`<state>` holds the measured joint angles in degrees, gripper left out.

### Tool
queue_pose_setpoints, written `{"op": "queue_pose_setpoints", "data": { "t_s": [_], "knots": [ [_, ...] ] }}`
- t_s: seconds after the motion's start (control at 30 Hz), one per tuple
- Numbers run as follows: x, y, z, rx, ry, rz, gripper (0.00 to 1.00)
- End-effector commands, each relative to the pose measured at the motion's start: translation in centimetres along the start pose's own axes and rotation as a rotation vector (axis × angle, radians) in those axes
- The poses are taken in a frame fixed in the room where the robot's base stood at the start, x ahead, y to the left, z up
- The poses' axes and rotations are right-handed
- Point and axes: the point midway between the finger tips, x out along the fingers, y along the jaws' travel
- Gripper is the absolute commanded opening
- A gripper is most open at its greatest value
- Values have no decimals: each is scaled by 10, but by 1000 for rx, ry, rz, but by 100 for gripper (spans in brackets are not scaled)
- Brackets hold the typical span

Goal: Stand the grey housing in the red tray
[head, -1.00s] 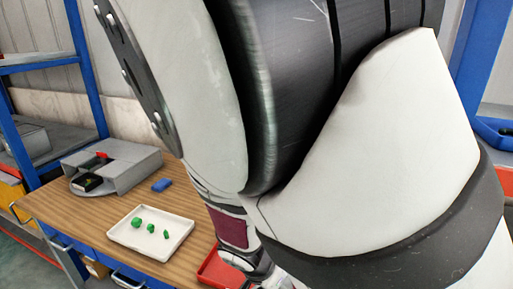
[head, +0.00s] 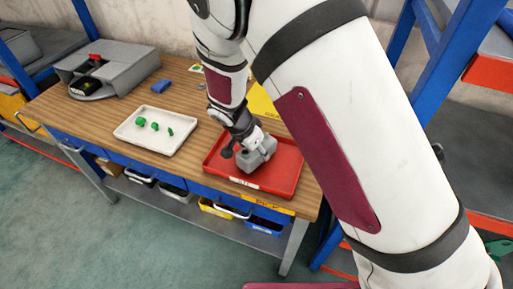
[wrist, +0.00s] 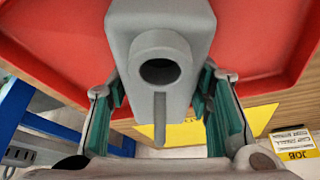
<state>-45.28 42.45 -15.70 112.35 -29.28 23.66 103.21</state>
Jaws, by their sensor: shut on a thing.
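The grey housing (head: 257,154) is in my gripper over the red tray (head: 215,163) in the head view. In the wrist view the housing (wrist: 188,22) shows a round bore and a slot facing the camera, with the red tray (wrist: 55,38) behind it. My gripper (wrist: 165,105) has its green-padded fingers on both sides of the housing and is shut on it. In the head view my gripper (head: 246,143) is at the tray's middle. I cannot tell whether the housing touches the tray floor.
A white tray (head: 170,145) with green parts stands left of the red tray on the wooden bench (head: 60,104). A blue block (head: 161,87) and a grey holder (head: 120,62) are farther back. A yellow sheet (head: 262,103) lies behind the red tray. Blue shelving flanks the bench.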

Motion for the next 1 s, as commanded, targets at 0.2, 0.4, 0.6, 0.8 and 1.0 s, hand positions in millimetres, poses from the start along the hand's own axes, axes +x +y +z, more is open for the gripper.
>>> {"op": "queue_pose_setpoints", "data": {
  "t_s": [0.2, 0.4, 0.6, 0.8, 1.0],
  "knots": [
    [2, -1, 1, 0, 0, -3, 0],
    [5, 0, 2, -1, 0, -2, 0],
    [5, 0, 2, -1, 0, -1, 66],
    [5, 0, 2, 0, 0, -1, 66],
    [-9, -1, 1, 0, 1, -4, 66]
  ]
}}
